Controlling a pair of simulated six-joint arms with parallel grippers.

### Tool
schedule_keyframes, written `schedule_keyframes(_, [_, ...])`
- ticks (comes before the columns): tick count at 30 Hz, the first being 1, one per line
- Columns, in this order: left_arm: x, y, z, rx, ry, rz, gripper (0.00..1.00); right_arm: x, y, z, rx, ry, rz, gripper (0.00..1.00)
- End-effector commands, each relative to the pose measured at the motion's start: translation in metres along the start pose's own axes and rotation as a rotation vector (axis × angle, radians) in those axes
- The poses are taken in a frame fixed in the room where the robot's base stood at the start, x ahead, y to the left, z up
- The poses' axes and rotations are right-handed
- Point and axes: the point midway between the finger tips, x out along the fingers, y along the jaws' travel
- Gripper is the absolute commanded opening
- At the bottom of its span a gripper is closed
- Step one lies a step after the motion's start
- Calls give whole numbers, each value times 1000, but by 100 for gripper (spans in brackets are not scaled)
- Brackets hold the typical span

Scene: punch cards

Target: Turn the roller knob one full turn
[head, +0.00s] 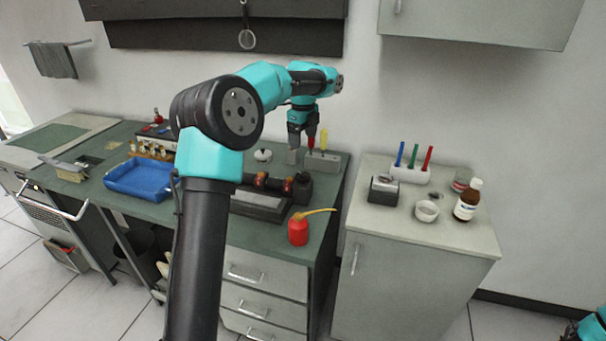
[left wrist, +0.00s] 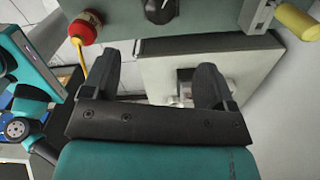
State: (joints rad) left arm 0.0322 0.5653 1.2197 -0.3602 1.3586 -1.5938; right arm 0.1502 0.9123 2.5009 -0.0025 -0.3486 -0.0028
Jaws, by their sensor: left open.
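The roller device (head: 262,203) stands on the green desk, with a dark roller that has red parts. A black knob (head: 302,189) sits at the roller's right end. A black round end, apparently this knob, shows at the top of the left wrist view (left wrist: 160,10). My left gripper (head: 301,140) is behind and above the knob, apart from it, beside the tool block. In the left wrist view it is open, with nothing between its fingers (left wrist: 158,62). Only a small part of my right arm shows at the lower right; its gripper is out of view.
A red oil can (head: 298,231) with a yellow spout stands in front of the knob. A grey tool block (head: 333,161) holds red- and yellow-handled tools. A blue tray (head: 140,179) is at the left. The side cabinet carries a brown bottle (head: 467,200) and a white dish (head: 427,211).

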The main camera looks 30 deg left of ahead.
Motion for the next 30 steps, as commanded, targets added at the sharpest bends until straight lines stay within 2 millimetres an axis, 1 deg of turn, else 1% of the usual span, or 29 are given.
schedule_keyframes(3, [-4,0,0,-201,0,0,80,0,0,0,0,0,0,86])
schedule_keyframes(30, [-27,-1,0,-1791,1,1,80,0,0,0,0,0,0,86])
